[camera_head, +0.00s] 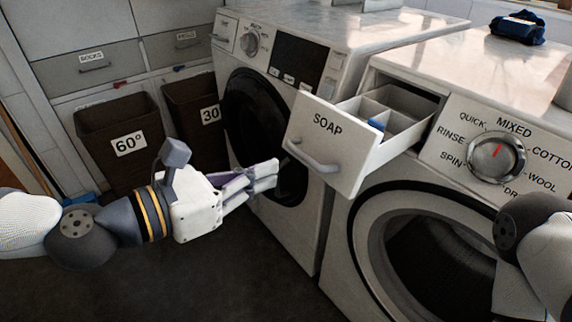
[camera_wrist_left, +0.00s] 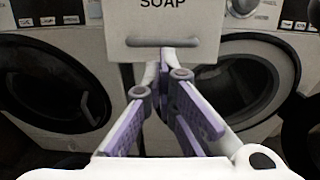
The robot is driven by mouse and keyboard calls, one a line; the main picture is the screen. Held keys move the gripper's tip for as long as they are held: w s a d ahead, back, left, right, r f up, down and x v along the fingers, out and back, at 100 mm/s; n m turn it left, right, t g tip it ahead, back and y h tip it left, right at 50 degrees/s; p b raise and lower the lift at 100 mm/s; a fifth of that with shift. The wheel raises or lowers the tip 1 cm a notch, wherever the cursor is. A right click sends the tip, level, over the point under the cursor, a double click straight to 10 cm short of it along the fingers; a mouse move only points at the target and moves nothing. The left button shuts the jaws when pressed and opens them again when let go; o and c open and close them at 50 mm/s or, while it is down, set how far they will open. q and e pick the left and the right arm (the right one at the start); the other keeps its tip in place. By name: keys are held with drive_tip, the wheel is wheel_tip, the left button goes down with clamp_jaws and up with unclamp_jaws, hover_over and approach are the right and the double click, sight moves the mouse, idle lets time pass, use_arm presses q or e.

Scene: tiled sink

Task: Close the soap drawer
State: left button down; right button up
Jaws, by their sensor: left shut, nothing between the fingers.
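The soap drawer (camera_head: 330,140) is pulled out of the front washing machine, with its white front tilted toward me and a grey bar handle (camera_head: 312,158) on it. Its compartments show from above, one with something blue in it. In the left wrist view the drawer front (camera_wrist_left: 178,22) and its handle (camera_wrist_left: 163,42) are ahead of the fingers. My left gripper (camera_head: 276,172) is shut and empty, just left of the drawer front and near handle height; whether it touches cannot be told. It also shows in the left wrist view (camera_wrist_left: 168,62). My right gripper is out of view; only part of that arm shows at right.
The front washing machine (camera_head: 345,215) has a round door and a dial (camera_head: 496,158). A second machine (camera_head: 300,40) stands behind. Laundry bins (camera_head: 118,125) stand at the left. A dark blue folded item (camera_head: 517,27) lies on top. The floor at lower left is clear.

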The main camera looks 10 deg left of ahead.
sight(299, 156)
use_arm(q)
drive_tip(key=shift+r+x, duration=0.25)
drive_tip(key=shift+x, duration=0.85)
drive_tip(key=shift+r+x, duration=0.25)
drive_tip(key=shift+x, duration=0.8)
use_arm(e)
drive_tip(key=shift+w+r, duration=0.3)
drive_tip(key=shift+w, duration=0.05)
use_arm(q)
drive_tip(key=shift+w+d, duration=0.1)
drive_tip(key=shift+d, duration=0.1)
